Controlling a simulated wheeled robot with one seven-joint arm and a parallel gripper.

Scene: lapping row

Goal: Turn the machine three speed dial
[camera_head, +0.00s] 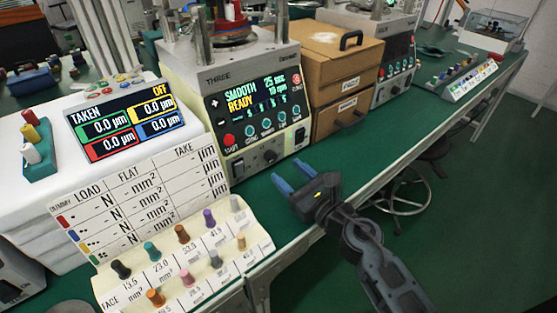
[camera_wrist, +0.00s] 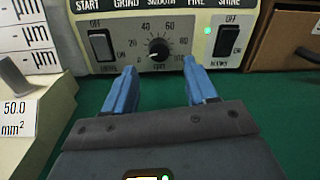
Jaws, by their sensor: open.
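Machine three (camera_head: 250,95) stands on the green bench, with THREE on its top edge and a lit panel showing SMOOTH, READY, 25 sec and 19 rpm. Its speed dial (camera_wrist: 159,47) is a black knob with a white pointer inside a 0 to 100 scale, low on the front. The dial also shows in the head view (camera_head: 269,156). My gripper (camera_head: 287,177) is open and empty, in front of the machine's lower face. In the wrist view its blue fingers (camera_wrist: 158,78) point at the panel, apart from the dial, which lies between them.
Rocker switches flank the dial, on its left (camera_wrist: 102,45) and right (camera_wrist: 227,40). A brown drawer box (camera_head: 340,75) stands right of the machine. A board with coloured pegs (camera_head: 180,240) is at the left. The green bench (camera_head: 262,203) before the machine is clear.

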